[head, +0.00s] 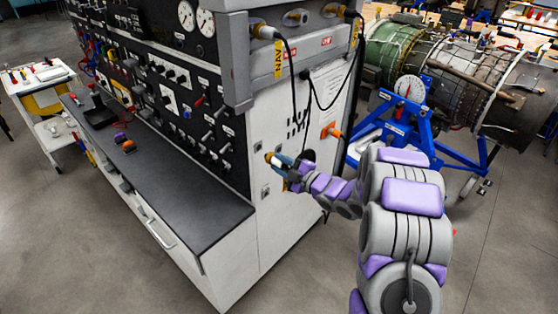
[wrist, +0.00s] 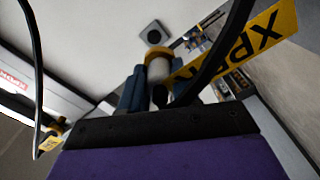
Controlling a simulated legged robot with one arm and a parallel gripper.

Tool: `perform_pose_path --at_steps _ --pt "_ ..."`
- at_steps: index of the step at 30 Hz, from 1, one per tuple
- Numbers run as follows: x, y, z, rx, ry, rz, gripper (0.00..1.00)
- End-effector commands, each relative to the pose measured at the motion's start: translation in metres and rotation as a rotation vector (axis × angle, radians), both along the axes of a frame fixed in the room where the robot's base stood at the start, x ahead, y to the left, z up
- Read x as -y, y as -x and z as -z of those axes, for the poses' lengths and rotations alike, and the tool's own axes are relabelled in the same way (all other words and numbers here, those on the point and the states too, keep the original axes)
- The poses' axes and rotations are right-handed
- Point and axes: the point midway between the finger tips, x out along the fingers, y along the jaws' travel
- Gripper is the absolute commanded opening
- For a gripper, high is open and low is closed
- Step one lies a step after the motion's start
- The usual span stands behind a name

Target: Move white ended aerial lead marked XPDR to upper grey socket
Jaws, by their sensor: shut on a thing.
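My gripper (head: 284,163) is at the white side panel of the test cabinet. In the wrist view its blue fingers (wrist: 160,88) are shut on the white-ended lead (wrist: 158,68), which has a yellowish ring at its tip. The yellow XPDR tag (wrist: 245,45) hangs beside it, and a black cable crosses in front. A grey square socket (wrist: 150,32) with a dark centre shows on the panel just beyond the lead's tip. Whether the tip touches the panel cannot be told. In the head view a grey socket plate (head: 265,192) shows below my gripper.
The cabinet's top ledge (head: 240,65) overhangs the panel, with leads hanging from it, one tagged NAV (head: 278,60). An orange item (head: 331,131) sticks out at the panel's right. A blue engine stand (head: 405,125) is farther right. Floor in front is clear.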

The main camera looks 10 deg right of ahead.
Motion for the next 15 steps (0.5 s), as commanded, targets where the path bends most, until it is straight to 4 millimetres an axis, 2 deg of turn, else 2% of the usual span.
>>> perform_pose_path --at_steps 5,15 --pt "0.003 -0.006 0.002 -0.001 -0.008 0.002 0.00" --pt "-0.032 -0.030 0.002 0.002 0.010 0.000 0.00"
